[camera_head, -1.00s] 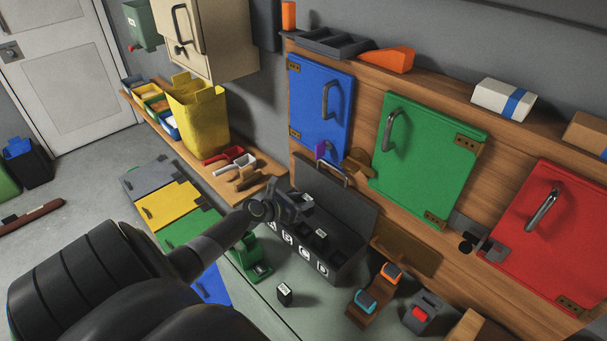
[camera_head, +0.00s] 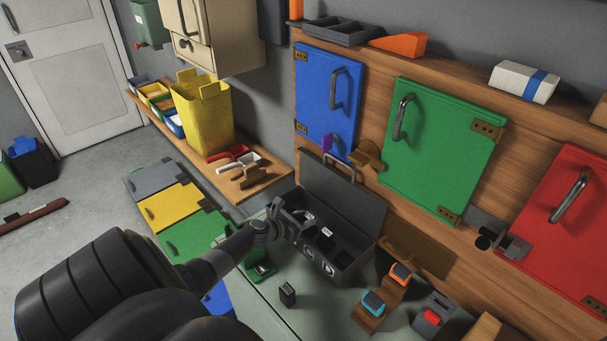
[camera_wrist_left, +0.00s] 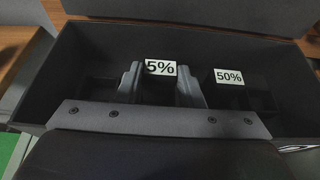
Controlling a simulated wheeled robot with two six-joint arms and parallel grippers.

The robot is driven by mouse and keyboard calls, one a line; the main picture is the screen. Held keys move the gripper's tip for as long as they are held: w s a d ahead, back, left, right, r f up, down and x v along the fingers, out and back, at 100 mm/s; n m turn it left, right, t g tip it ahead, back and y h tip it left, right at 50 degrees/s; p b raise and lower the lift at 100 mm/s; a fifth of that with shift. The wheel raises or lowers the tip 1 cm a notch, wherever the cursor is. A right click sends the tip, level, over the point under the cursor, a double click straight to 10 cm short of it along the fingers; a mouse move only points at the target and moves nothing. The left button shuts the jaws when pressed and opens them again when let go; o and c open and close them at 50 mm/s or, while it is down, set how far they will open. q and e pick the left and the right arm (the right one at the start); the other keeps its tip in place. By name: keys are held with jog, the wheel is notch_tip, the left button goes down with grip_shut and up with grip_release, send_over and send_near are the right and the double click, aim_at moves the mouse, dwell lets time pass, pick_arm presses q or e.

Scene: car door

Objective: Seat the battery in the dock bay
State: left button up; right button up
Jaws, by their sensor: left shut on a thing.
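The dock is a dark open-lidded box (camera_head: 345,262) on the bench in the head view, with round white letter marks on its front. Its inside fills the left wrist view (camera_wrist_left: 85,50). My left gripper (camera_wrist_left: 160,88) is shut on a dark battery (camera_wrist_left: 160,68) whose label reads "5%", perhaps partly cut off. In the head view the gripper (camera_head: 292,222) is over the left part of the box and hides the held battery. Another battery, labelled "50%" (camera_wrist_left: 228,77), stands in the box to the right. How deep the held battery sits cannot be told. My right gripper is not in view.
A small dark block (camera_head: 287,295) stands on the bench in front of the box. The box's raised lid (camera_head: 345,190) is behind the gripper.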

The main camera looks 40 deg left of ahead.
pick_arm(q)
jog(key=shift+f, duration=0.2)
jog(key=shift+f, duration=0.15)
jog(key=o, duration=1)
jog(key=shift+o, duration=0.2)
jog(key=shift+r, duration=0.3)
jog(key=p+v, duration=0.1)
jog(key=v, duration=0.6)
jog(key=shift+s, duration=0.25)
jog(key=shift+d, duration=0.1)
